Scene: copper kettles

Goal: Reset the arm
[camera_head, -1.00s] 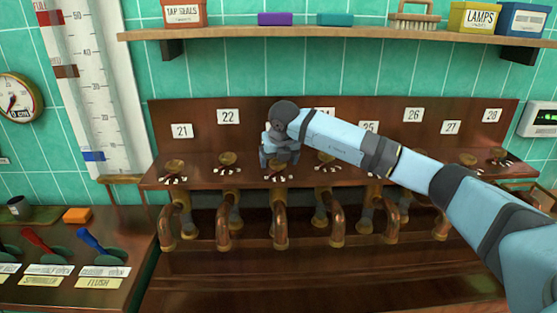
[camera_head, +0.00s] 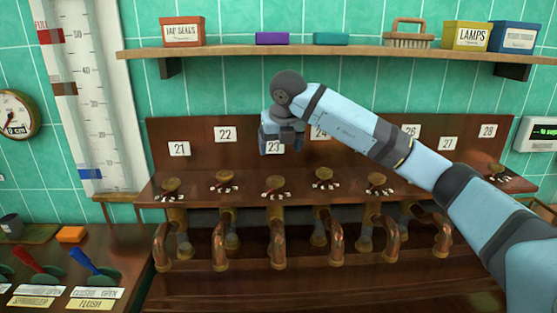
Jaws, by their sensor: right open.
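My right arm reaches in from the right side. My right gripper (camera_head: 282,150) hangs in front of the wooden backboard (camera_head: 200,160), partly over the label 23 (camera_head: 273,148). It is open and empty, above the brass tap knob (camera_head: 275,184) under that label and apart from it. My right forearm covers part of the backboard and hides some labels on the right. My left gripper does not show.
Copper spouts (camera_head: 277,245) hang in a row below the knobs. A wooden shelf (camera_head: 350,53) with boxes and a brush (camera_head: 409,35) runs above. Levers (camera_head: 93,262) stand on a panel at lower left. A white gauge (camera_head: 90,90) is on the left wall.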

